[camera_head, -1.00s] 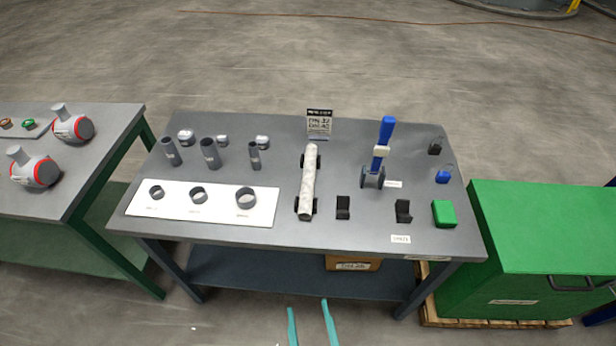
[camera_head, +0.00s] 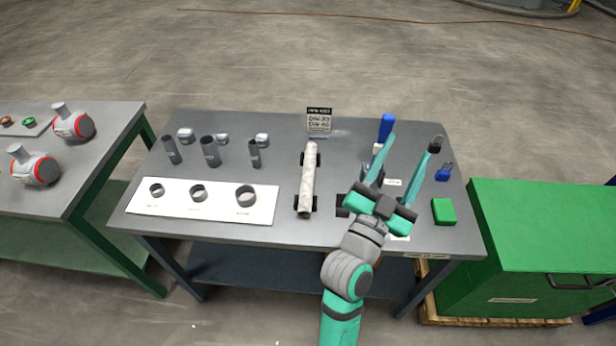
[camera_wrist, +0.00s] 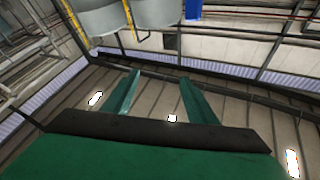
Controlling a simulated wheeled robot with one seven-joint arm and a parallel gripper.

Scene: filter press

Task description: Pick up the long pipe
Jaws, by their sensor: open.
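The long pipe (camera_head: 308,181), pale and mottled, lies lengthwise on black supports in the middle of the grey table (camera_head: 320,234) in the head view. My gripper (camera_head: 412,144) is open, with its two teal fingers spread over the right part of the table, to the right of the pipe and apart from it. The fingers partly hide the blue-handled valve. In the wrist view the open gripper (camera_wrist: 158,77) has nothing between its fingers, and only the roof and walls of the hall show beyond. The pipe is not in the wrist view.
Left of the pipe stand short grey pipes (camera_head: 210,152) and a white board (camera_head: 177,210) with rings. A sign (camera_head: 319,120) stands behind the pipe. The blue-handled valve (camera_head: 386,128), blue padlock (camera_head: 443,172) and green box (camera_head: 444,211) are at right. A green chest (camera_head: 545,235) stands beside the table.

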